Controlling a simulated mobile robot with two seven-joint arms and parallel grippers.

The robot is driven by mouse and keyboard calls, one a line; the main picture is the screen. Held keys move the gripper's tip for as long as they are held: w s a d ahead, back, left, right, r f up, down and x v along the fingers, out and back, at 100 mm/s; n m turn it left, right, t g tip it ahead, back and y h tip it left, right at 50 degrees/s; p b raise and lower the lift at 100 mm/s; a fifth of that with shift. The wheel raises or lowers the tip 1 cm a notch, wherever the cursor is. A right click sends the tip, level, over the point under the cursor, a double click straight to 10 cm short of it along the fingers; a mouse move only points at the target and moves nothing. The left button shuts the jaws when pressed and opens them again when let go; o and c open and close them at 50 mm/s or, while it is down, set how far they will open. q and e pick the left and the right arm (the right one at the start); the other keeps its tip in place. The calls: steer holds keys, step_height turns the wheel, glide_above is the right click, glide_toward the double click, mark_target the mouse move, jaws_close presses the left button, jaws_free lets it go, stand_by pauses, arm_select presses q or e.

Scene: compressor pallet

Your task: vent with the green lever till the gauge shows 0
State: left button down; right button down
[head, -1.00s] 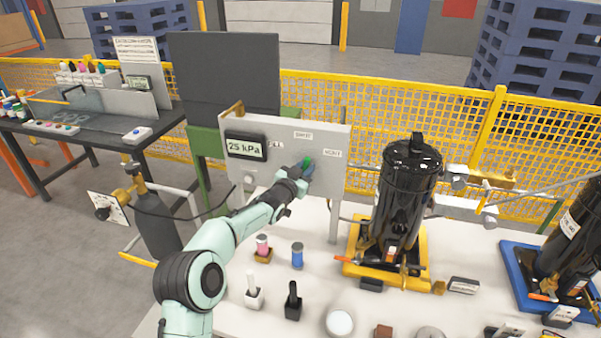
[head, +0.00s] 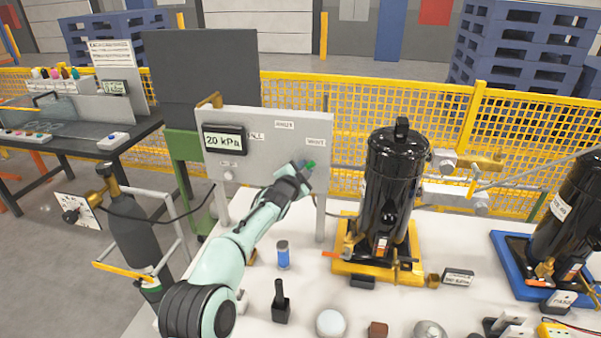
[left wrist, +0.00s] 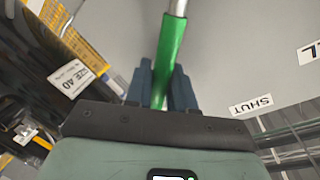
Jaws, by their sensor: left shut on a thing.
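The grey panel (head: 265,150) carries a gauge display (head: 224,141) that reads 20 kPa. The green lever (head: 310,166) is at the panel's right side, just below a small label that appears to read VENT (head: 318,142). Another label, SHUT (head: 284,125), is up and left of it. My left gripper (head: 303,169) is shut on the lever's green grip and hides part of it. In the left wrist view, the green lever (left wrist: 170,50) runs between the two fingers of the gripper (left wrist: 163,82), and a SHUT label (left wrist: 250,106) shows at the right. My right gripper is out of view.
A black compressor (head: 392,190) on a yellow tray (head: 350,267) stands right of the panel. A yellow mesh fence (head: 450,135) runs behind.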

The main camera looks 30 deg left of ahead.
arm_select(q)
steer(key=shift+d, duration=0.1)
stand_by(0.3)
steer(key=c, duration=1.1)
jaws_free()
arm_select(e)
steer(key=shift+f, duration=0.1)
arm_select(q)
steer(key=s+d+r+b, duration=0.1)
steer(key=s+r+b, duration=0.1)
steer(key=s+b, duration=0.5)
steer(key=shift+s+d, duration=0.2)
steer(key=shift+s, duration=2.8)
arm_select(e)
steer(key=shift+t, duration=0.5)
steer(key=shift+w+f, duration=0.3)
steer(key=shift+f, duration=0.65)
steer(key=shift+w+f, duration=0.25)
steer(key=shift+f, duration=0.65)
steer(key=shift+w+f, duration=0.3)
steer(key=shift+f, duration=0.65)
